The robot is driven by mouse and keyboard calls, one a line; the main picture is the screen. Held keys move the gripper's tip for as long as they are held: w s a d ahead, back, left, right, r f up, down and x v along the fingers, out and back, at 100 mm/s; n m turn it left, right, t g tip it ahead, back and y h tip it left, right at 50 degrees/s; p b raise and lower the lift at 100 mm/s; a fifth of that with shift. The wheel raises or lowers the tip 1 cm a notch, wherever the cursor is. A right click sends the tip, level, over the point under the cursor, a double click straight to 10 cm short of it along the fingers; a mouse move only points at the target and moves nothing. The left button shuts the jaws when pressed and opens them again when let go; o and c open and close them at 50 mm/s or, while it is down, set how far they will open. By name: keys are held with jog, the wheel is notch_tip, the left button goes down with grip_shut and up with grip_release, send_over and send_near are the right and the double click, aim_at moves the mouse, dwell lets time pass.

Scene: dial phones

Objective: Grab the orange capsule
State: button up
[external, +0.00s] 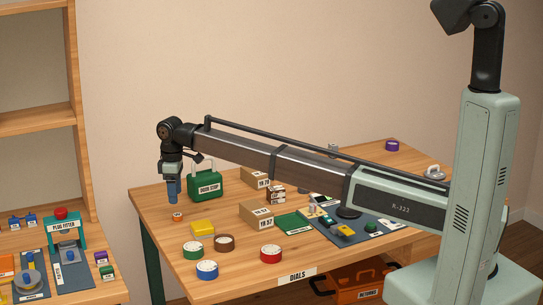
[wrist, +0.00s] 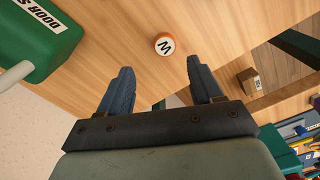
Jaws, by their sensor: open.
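The orange capsule (external: 178,217) is small and round with a white, lettered top. It lies on the wooden table near its left end. In the wrist view the orange capsule (wrist: 164,44) sits ahead of the fingertips, roughly centred between them, with a dark letter on its top. My gripper (external: 173,198) points down just above the capsule in the external view. In the wrist view my gripper (wrist: 157,80) has its two blue fingers spread apart with nothing between them. The capsule is apart from both fingers.
A green case (external: 205,183) with a handle stands right behind the capsule; it also shows in the wrist view (wrist: 35,50). The table's left edge is close.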

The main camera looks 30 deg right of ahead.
aim_at(177, 215)
jog(key=shift+s+a+f, duration=0.1)
jog(key=shift+s+f, duration=0.1)
jog(key=shift+f, duration=1.55)
jog(key=shift+s+a+f, duration=0.1)
jog(key=shift+s+f, duration=0.1)
jog(key=shift+f, duration=1.5)
jog(key=shift+c, duration=0.5)
jog(key=c, duration=1)
